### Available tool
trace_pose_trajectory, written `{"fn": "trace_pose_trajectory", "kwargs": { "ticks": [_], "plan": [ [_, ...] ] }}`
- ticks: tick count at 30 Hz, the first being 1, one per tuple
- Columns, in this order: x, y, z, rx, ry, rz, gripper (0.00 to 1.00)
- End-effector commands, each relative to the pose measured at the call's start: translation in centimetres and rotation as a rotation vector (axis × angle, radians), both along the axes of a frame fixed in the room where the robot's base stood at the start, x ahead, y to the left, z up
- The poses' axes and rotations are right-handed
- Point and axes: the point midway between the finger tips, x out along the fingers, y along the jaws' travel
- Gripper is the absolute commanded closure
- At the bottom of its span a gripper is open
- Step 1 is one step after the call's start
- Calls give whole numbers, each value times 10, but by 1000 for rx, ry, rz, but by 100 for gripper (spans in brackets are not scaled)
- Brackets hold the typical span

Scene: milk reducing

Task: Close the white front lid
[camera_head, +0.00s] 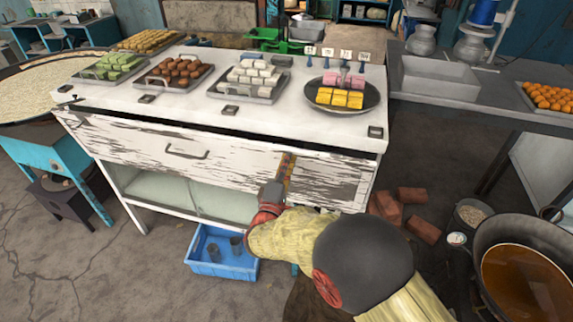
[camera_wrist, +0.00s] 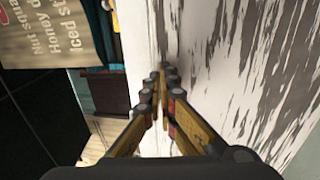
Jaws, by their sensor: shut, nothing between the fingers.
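The white front lid (camera_head: 170,152) is a wide panel with chipped paint and a small handle (camera_head: 188,154), on the front of the white sweets counter (camera_head: 130,98). A dark gap shows along its top edge, below the countertop. My gripper (camera_head: 288,160) is at the right part of the lid, near its upper edge. In the wrist view my gripper (camera_wrist: 163,72) is shut with nothing between the fingers, and the streaked white panel (camera_wrist: 240,60) lies right beside the fingertips. I cannot tell whether they touch it.
Trays of sweets (camera_head: 250,78) stand on the counter. A blue crate (camera_head: 220,257) lies on the floor below. Loose bricks (camera_head: 405,210) and a large pan of brown liquid (camera_head: 525,275) are to the right. The floor at the front left is clear.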

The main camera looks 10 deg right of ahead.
Motion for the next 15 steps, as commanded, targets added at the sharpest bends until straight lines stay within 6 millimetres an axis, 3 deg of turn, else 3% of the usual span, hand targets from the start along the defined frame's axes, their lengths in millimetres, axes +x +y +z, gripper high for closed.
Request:
{"fn": "trace_pose_trajectory", "kwargs": {
  "ticks": [7, 15],
  "plan": [
    [4, -2, 2, 5, 10, -2, 100],
    [37, -17, 14, 66, 159, -7, 100]
  ]
}}
